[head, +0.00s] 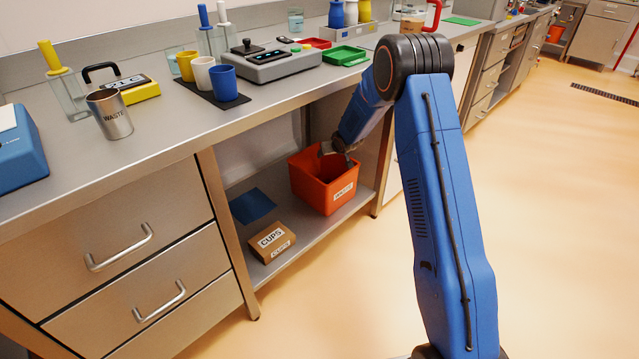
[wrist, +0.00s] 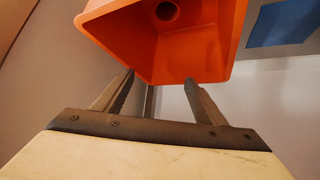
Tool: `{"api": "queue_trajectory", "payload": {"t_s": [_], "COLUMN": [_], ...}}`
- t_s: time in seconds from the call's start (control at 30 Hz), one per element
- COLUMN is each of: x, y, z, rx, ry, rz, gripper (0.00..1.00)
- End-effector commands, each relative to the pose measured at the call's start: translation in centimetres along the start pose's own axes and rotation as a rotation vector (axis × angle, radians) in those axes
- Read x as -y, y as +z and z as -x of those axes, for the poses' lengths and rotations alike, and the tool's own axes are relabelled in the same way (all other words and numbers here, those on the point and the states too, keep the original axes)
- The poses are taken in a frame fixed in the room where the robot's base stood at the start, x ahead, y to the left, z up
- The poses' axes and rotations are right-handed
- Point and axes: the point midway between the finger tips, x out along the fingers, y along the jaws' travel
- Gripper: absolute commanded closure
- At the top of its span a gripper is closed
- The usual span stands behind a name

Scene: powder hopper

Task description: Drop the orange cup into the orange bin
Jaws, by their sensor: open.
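The orange bin (head: 312,187) with a white label stands on the low shelf under the bench. It also shows in the wrist view (wrist: 205,45). Inside it, near the top of the wrist view, is a small round orange thing with a dark opening (wrist: 167,11); it looks like the orange cup lying in the bin. The head view does not show it. My gripper (head: 338,150) is at the bin's rim. In the wrist view my gripper (wrist: 159,78) has its fingers spread apart with nothing between them.
A cardboard box marked CUPS (head: 271,242) and a blue mat (head: 252,205) are left of the bin on the shelf. The bench top is above my gripper. Yellow, white and blue cups (head: 223,83) stand on a dark mat on the bench.

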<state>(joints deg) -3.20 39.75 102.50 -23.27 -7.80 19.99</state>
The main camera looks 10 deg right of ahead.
Motion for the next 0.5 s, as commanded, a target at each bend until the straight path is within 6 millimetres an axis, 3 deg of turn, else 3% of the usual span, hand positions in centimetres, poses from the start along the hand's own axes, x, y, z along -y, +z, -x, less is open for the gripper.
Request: {"api": "queue_trajectory", "payload": {"t_s": [0.5], "x": [0.0], "y": [-0.1], "z": [8.6], "rx": [-0.002], "ry": [0.000], "rz": [0.000], "gripper": [0.35]}}
